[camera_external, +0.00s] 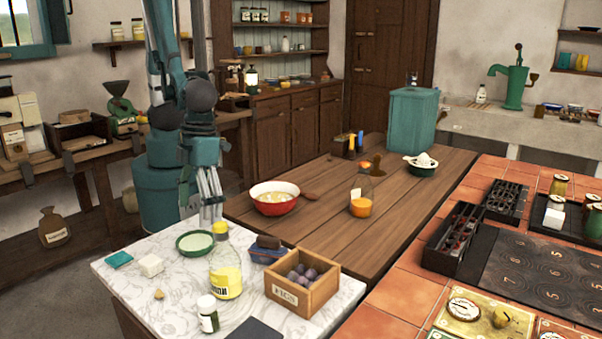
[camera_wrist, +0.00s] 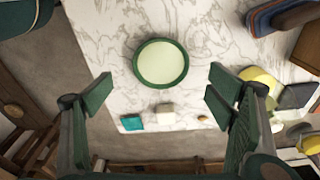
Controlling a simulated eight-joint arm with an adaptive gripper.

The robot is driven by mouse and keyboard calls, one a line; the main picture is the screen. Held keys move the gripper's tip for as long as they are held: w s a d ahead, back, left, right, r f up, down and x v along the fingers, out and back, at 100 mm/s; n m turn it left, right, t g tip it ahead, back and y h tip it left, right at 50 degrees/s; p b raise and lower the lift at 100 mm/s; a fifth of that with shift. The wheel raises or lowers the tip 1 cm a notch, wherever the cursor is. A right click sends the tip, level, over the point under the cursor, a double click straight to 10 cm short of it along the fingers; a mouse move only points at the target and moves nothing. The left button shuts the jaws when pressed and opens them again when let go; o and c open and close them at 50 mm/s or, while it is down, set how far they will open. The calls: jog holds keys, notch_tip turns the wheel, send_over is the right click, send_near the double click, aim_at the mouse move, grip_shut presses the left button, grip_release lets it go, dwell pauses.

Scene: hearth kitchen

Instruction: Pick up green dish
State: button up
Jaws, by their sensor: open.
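The green dish (camera_external: 195,242) is a round, shallow dish with a dark green rim and a pale inside. It lies on the white marble top at the near left in the external view. In the wrist view the green dish (camera_wrist: 161,63) sits upper centre, between and beyond my finger lines. My gripper (camera_external: 212,212) hangs above the marble near the dish, pointing down. In the wrist view my gripper (camera_wrist: 160,92) has its fingers wide apart with nothing between them. The dish is fully visible in the wrist view and apart from the fingers.
On the marble stand a yellow-filled jar (camera_external: 226,278), a teal block (camera_external: 119,259), a white block (camera_external: 150,265), a small bottle (camera_external: 207,314) and a wooden fig crate (camera_external: 302,290). A red bowl (camera_external: 275,204) stands on the wooden table behind. The marble's left part is mostly clear.

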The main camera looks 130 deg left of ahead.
aim_at(195, 242)
jog(key=shift+d+f+b, duration=0.2)
jog(key=shift+f+b, duration=0.1)
jog(key=shift+f, duration=1)
jog(key=shift+d+f+b, duration=0.2)
jog(key=shift+f+b, duration=0.05)
jog(key=shift+f, duration=0.6)
jog(key=shift+d+f+b, duration=0.15)
jog(key=shift+f+b, duration=0.15)
jog(key=shift+f, duration=0.5)
jog(key=shift+d+f+b, duration=0.2)
jog(key=shift+f+b, duration=0.05)
jog(key=shift+f, duration=0.6)
jog(key=shift+c, duration=0.2)
jog(key=c, duration=1)
